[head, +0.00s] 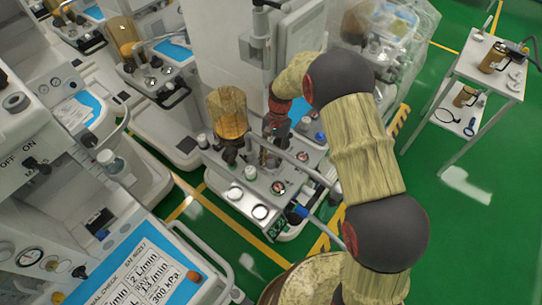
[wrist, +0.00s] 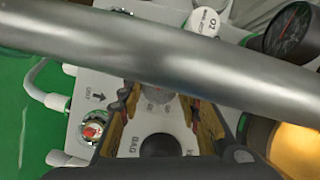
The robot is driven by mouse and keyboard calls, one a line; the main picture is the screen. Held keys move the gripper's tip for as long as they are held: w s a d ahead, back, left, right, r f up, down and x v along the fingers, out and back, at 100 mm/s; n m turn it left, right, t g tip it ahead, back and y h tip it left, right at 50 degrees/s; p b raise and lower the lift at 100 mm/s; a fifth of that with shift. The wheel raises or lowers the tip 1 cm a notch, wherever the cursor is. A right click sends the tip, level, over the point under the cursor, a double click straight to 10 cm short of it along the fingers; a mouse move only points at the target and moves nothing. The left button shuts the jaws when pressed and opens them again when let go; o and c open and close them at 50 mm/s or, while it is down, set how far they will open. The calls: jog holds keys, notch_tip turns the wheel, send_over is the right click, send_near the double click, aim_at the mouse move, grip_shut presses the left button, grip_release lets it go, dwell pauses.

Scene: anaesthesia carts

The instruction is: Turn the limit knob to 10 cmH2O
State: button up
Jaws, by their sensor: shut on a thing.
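My gripper (head: 270,152) reaches down over the cart's top panel (head: 227,178) in the head view, and its fingertips are too small and covered to make out there. In the wrist view my gripper (wrist: 160,100) has a yellowish finger on each side of a pale round knob (wrist: 157,95), which looks like the limit knob. It is shut on this knob. A thick metal bar hides the knob's far side, and its scale and pointer cannot be read. A black round knob (wrist: 160,147) beside a BAG label sits nearer the camera.
The metal bar (wrist: 150,55) crosses close over the panel. In the head view an amber canister (head: 228,112) stands left of my gripper.

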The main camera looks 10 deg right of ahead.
jog(key=shift+n+h+p, duration=0.4)
jog(key=shift+n, duration=0.6)
jog(key=o, duration=1.2)
jog(key=shift+c, duration=0.2)
